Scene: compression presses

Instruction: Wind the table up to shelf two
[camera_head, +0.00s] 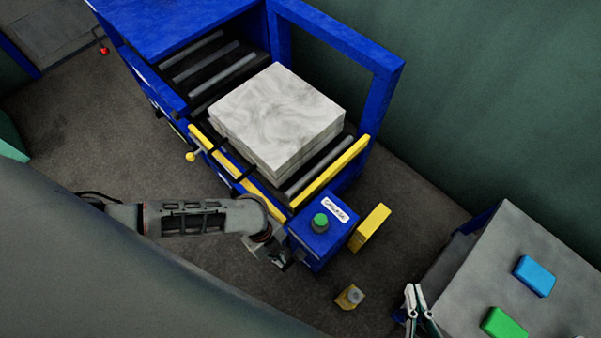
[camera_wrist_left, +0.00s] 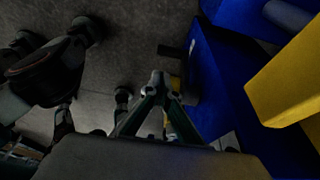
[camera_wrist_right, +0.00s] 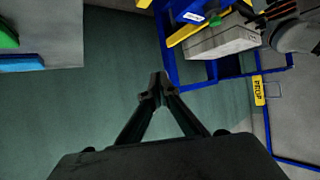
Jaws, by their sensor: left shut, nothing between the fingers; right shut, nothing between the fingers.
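A blue-framed roller table (camera_head: 335,170) with yellow side bars carries a pale marbled block stack (camera_head: 275,115). A handle with a yellow knob (camera_head: 190,156) sticks out from its left side. A blue control box (camera_head: 318,240) with a green button (camera_head: 320,222) and a white label stands at its front. My left gripper (camera_head: 284,262) is close beside this box, partly hidden by its arm; it shows shut and empty in the left wrist view (camera_wrist_left: 157,80). My right gripper (camera_head: 416,300) is by the grey bench, shut and empty, also in the right wrist view (camera_wrist_right: 156,84). No shelf number is readable.
A grey bench (camera_head: 478,265) at the right holds a blue block (camera_head: 534,276) and a green block (camera_head: 503,324). A yellow plate (camera_head: 370,228) is beside the control box, and a small yellow object (camera_head: 349,297) is below it. Open floor lies left of the table.

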